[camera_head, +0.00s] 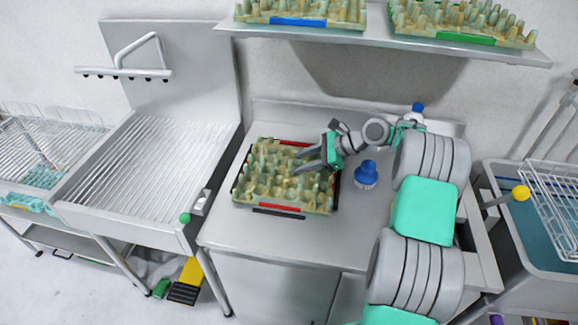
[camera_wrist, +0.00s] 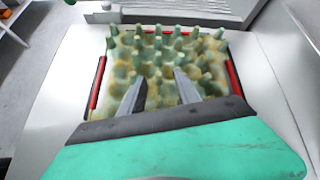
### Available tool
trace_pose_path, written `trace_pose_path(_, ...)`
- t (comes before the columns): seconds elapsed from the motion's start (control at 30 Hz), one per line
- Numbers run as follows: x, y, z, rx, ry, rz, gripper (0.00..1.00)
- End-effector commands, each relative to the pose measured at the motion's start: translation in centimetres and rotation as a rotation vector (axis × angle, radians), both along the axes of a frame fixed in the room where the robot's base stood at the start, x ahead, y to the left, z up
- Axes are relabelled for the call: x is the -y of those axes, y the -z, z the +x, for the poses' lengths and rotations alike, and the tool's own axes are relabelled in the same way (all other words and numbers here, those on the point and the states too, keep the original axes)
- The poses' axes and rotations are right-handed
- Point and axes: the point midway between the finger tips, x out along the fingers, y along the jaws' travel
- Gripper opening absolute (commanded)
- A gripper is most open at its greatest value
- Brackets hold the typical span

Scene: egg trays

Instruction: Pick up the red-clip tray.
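The red-clip tray (camera_head: 284,174) is a yellowish-green egg tray with red clips on its edges, lying on the metal counter (camera_head: 268,247). A red clip (camera_head: 279,207) shows on its front edge. My gripper (camera_head: 310,160) is over the tray's right part in the head view. In the wrist view my gripper (camera_wrist: 160,82) has its two fingers apart, pointing over the tray (camera_wrist: 155,62) with nothing between them but the tray's pegs beyond. Red clips show along its left (camera_wrist: 97,84) and right (camera_wrist: 234,78) sides. I cannot tell whether the fingertips touch the tray.
A blue-capped bottle (camera_head: 366,174) stands right of the tray, and another (camera_head: 416,112) stands behind my arm. A shelf (camera_head: 384,37) above holds a blue-clip tray (camera_head: 299,22) and a green-clip tray (camera_head: 467,38). A ribbed metal drainer (camera_head: 150,165) is on the left. The front counter is clear.

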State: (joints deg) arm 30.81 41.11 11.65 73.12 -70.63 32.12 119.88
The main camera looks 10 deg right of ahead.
Motion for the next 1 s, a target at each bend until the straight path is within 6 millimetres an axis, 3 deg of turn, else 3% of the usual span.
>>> trace_pose_path(0.1,1.5,0.7,0.0,-0.115,0.087,0.159,0.39)
trace_pose_path(0.2,1.7,1.1,-0.1,-0.163,0.114,0.218,0.39)
trace_pose_path(0.7,-4.3,4.8,1.7,-0.171,0.114,0.224,0.39)
trace_pose_path(0.93,-4.6,5.2,2.0,-0.169,0.117,0.224,0.39)
trace_pose_path(1.0,-4.5,5.3,1.9,-0.169,0.117,0.224,0.34)
